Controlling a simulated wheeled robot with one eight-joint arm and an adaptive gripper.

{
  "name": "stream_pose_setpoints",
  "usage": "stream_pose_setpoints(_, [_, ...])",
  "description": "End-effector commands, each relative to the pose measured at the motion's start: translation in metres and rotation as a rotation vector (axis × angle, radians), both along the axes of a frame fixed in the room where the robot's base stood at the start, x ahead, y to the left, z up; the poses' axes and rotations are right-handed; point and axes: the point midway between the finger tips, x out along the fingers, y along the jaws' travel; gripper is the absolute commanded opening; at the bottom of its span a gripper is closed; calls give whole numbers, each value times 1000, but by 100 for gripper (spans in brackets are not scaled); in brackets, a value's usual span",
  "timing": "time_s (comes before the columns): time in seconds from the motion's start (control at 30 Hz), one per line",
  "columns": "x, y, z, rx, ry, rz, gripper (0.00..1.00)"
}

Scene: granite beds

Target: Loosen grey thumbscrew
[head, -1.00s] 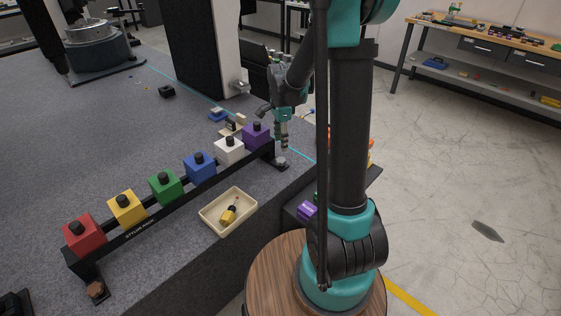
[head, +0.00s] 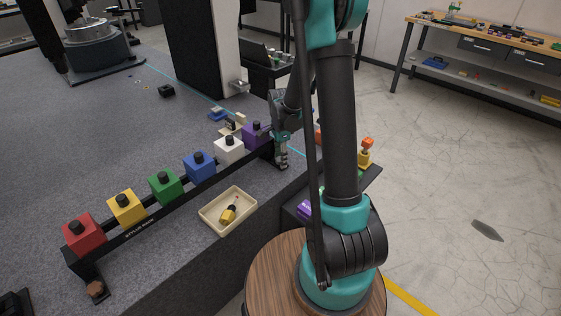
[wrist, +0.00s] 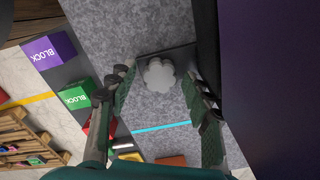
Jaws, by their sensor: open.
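The grey thumbscrew (wrist: 160,74) is a lobed knob on the dark foot plate (wrist: 178,60) at the stylus rack's far right end. In the wrist view it lies between the tips of my gripper (wrist: 158,82). My gripper is open, one finger on each side of the knob, with visible gaps. I cannot tell how far above the knob the tips are. In the head view my gripper (head: 282,160) points down at that rack end and hides the knob there. The rack (head: 145,224) carries a row of coloured blocks.
The purple block (head: 254,134) stands close beside my gripper. A beige tray (head: 244,222) with a yellow-and-black tool lies in front of the rack. A brown thumbscrew (head: 95,289) sits on the near left foot.

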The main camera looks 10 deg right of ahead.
Motion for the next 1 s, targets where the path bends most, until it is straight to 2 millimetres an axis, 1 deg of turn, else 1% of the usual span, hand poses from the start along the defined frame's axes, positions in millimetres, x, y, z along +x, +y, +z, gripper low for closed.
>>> stream_pose_setpoints(0.37, [0,0,2,0,0,0,50])
stream_pose_setpoints(0.47, [-1,0,9,0,0,0,50])
stream_pose_setpoints(0.83, [0,0,49,0,0,0,50])
stream_pose_setpoints(1.0, [0,0,60,0,0,0,50])
